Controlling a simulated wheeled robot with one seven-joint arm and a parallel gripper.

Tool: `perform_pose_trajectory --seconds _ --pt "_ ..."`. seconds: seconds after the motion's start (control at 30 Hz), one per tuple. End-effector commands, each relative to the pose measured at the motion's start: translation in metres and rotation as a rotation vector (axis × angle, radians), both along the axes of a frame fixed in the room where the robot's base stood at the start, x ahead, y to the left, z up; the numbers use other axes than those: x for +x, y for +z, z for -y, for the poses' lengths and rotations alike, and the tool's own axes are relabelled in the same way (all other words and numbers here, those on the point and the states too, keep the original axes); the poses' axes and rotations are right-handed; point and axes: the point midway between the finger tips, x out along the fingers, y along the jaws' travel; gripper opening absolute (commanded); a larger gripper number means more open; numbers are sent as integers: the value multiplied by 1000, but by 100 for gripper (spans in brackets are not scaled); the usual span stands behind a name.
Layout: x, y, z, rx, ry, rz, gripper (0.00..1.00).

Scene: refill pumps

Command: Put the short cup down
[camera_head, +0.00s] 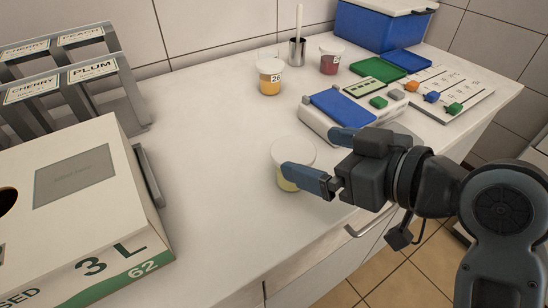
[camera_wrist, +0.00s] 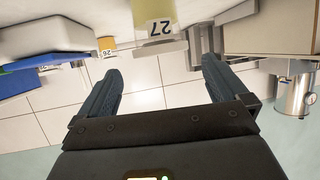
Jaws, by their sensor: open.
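A short cup with a white lid and pale yellow contents (camera_head: 290,152) stands upright on the white counter near its front edge. In the wrist view this cup (camera_wrist: 154,18) shows upside down with the label 27, just past the fingertips and between their lines. My gripper (camera_head: 318,157) is open and empty, to the right of the cup. Its nearer finger covers part of the cup's lower front in the head view. The wrist view shows both fingers (camera_wrist: 162,75) spread wide with nothing between them. I cannot tell whether a finger touches the cup.
An amber cup marked 26 (camera_head: 270,80) and a red cup (camera_head: 331,62) stand farther back. A scale with a blue plate (camera_head: 340,106) lies beyond my gripper. A white 3 L box (camera_head: 75,200) and label racks (camera_head: 70,75) fill the left. The counter's middle (camera_head: 210,130) is clear.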

Motion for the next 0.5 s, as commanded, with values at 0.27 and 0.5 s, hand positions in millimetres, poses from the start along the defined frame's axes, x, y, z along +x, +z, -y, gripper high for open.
perform_pose_trajectory --seconds 0.27,0.5 --pt "15 -9 -16 0 4 0 100" --pt "31 -26 -34 -1 3 -2 100"
